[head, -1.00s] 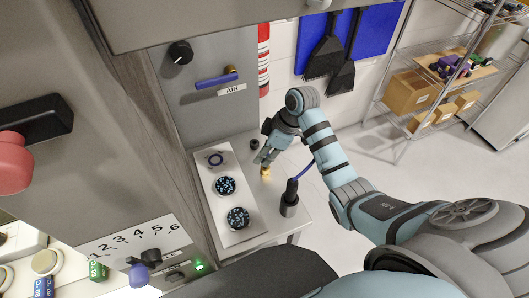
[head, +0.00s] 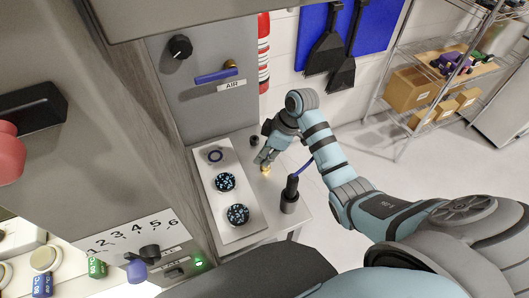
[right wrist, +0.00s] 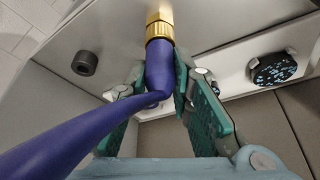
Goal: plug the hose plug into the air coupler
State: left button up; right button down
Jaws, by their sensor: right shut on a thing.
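My right gripper (head: 267,160) is over the grey bench top, its fingers reaching down to a small brass piece (head: 265,170). In the right wrist view the green-padded fingers (right wrist: 160,85) are closed on the dark blue sleeve of the hose plug (right wrist: 159,62). My left gripper is not in view.
The blue hose (right wrist: 80,130) trails to the lower left. A black holder (head: 289,195) stands at the bench's right. A panel with two speckled dials (head: 225,182) lies left of the gripper. A small dark post (head: 254,140) stands behind it. The AIR valve handle (head: 216,76) is on the wall.

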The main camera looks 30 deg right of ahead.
jog(key=shift+f, duration=0.1)
jog(key=c, duration=1.4)
grip_release()
jog(key=shift+o, duration=0.2)
